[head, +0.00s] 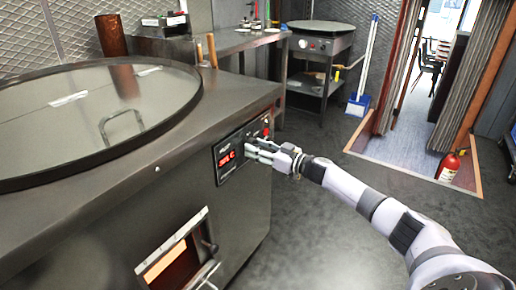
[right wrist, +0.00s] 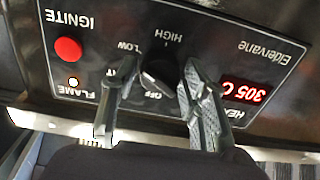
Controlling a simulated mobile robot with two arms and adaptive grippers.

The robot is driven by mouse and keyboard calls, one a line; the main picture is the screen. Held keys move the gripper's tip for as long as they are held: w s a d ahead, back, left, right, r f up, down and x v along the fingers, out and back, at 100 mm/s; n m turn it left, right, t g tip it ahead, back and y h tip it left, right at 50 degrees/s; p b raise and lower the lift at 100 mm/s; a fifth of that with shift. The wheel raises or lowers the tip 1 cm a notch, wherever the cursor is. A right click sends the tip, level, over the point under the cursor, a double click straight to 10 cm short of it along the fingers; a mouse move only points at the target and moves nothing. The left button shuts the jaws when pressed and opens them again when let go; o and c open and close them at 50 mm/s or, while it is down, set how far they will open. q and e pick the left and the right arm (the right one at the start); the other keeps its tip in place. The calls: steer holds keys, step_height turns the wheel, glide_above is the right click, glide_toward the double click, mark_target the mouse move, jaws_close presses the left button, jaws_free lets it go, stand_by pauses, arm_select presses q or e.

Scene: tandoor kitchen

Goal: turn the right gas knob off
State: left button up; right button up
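The black gas knob (right wrist: 158,72) sits on the dark control panel (right wrist: 225,35), which appears upside down in the right wrist view, with HIGH, LOW and OFF marked around it. I cannot tell clearly where the knob points. My right gripper (right wrist: 157,66) is at the panel with its two fingers on either side of the knob. A gap shows between the left finger and the knob; the right finger is very close to it, and contact is unclear. In the head view my right gripper (head: 252,148) hides the knob. My left gripper is not in view.
A red ignite button (right wrist: 68,50) and a small glowing flame lamp (right wrist: 73,82) are beside the knob. A red display (right wrist: 246,92) reads 305. The round lid (head: 90,110) covers the counter top. The floor (head: 310,230) in front is clear; a fire extinguisher (head: 448,167) stands right.

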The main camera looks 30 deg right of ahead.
steer(key=c, duration=0.8)
steer(key=shift+o, duration=0.2)
